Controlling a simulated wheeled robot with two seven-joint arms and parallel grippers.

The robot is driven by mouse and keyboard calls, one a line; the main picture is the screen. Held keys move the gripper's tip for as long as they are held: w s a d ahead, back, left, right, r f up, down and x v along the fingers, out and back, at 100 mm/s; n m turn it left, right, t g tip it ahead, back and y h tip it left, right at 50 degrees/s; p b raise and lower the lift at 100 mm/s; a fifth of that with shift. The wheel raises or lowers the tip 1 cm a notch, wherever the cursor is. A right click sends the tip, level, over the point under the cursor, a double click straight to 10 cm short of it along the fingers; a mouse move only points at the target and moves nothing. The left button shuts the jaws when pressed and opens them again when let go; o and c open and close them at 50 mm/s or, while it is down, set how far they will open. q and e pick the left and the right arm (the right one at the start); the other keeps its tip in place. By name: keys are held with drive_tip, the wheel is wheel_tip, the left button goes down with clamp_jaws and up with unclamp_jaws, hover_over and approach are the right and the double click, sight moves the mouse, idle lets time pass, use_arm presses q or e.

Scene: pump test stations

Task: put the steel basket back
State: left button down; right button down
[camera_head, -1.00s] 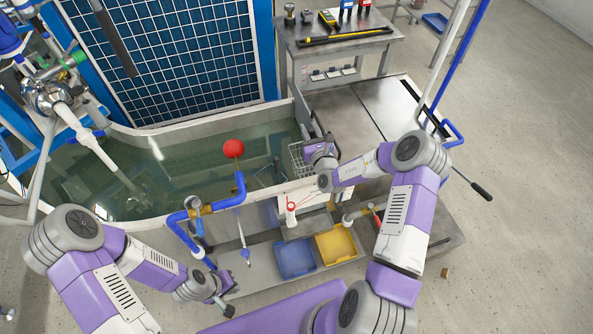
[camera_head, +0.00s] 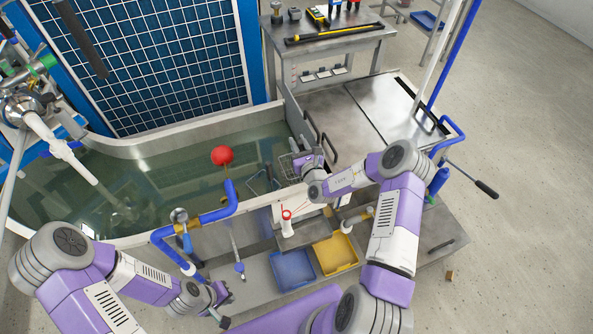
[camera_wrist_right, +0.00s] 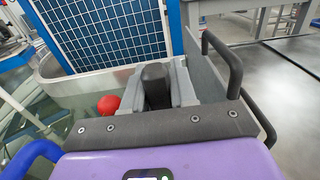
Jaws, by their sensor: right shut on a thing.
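The steel basket (camera_head: 287,168) is a wire-mesh basket at the right end of the water tank (camera_head: 150,133), partly hidden by my right gripper. I cannot tell how deep it sits. My right gripper (camera_head: 301,165) is at the basket, inside the tank's right end wall. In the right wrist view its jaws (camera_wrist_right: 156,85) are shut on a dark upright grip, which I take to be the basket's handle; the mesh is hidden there. My left gripper (camera_head: 226,309) is empty, its fingertips apart, low in front of the tank, away from the basket.
A red ball float (camera_head: 222,155) and blue pipe (camera_head: 215,212) stand left of the basket. Black handles (camera_head: 329,147) rise beside the steel bench top (camera_head: 345,105). Blue (camera_head: 293,267) and yellow (camera_head: 336,254) trays lie on the lower shelf. A tool table (camera_head: 330,45) stands behind.

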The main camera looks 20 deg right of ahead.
wheel_tip(320, 180, down, 7)
drive_tip(key=b, duration=0.2)
drive_tip(key=shift+w, duration=0.1)
drive_tip(key=shift+f, duration=0.1)
drive_tip(key=c, duration=0.9)
unclamp_jaws()
